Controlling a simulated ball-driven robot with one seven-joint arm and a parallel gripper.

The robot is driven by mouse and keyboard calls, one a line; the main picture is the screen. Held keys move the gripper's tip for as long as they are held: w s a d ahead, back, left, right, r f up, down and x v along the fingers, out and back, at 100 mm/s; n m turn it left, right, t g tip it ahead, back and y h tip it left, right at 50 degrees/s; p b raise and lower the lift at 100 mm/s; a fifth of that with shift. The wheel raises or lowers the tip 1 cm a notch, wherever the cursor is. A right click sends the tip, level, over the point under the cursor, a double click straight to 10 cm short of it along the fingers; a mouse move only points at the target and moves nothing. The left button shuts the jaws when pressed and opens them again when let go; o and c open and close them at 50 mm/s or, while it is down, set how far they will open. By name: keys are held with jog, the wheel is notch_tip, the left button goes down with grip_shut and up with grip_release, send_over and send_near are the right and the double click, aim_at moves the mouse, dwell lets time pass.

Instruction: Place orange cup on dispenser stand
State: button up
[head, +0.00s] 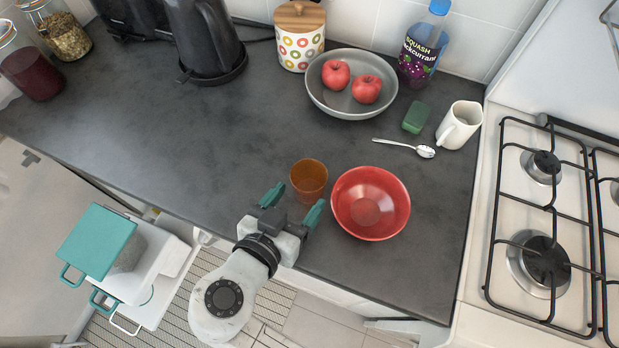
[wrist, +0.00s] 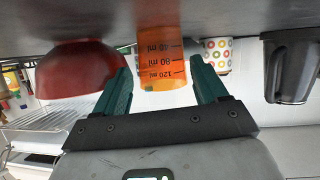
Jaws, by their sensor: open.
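The orange cup (head: 309,178) is translucent and stands on the dark counter near its front edge. My gripper (head: 294,203) is open at the counter's front edge, its two green fingers pointing at the cup. In the wrist view, which is upside down, the orange cup (wrist: 162,58) with printed ml marks shows in the gap between the fingertips. I cannot tell whether the fingers touch it. I cannot clearly identify the dispenser stand; a white unit (head: 152,268) with teal parts stands low at the left.
A red bowl (head: 371,203) sits close to the right of the cup. A spoon (head: 405,147), green sponge (head: 416,117), white mug (head: 459,125) and grey bowl (head: 351,84) of apples lie behind. A black kettle (head: 205,40) stands at the back.

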aim_at(301, 195)
jog(key=shift+x, duration=1.55)
jog(key=c, duration=0.8)
jog(key=shift+r+p, duration=0.15)
jog(key=shift+p, duration=0.15)
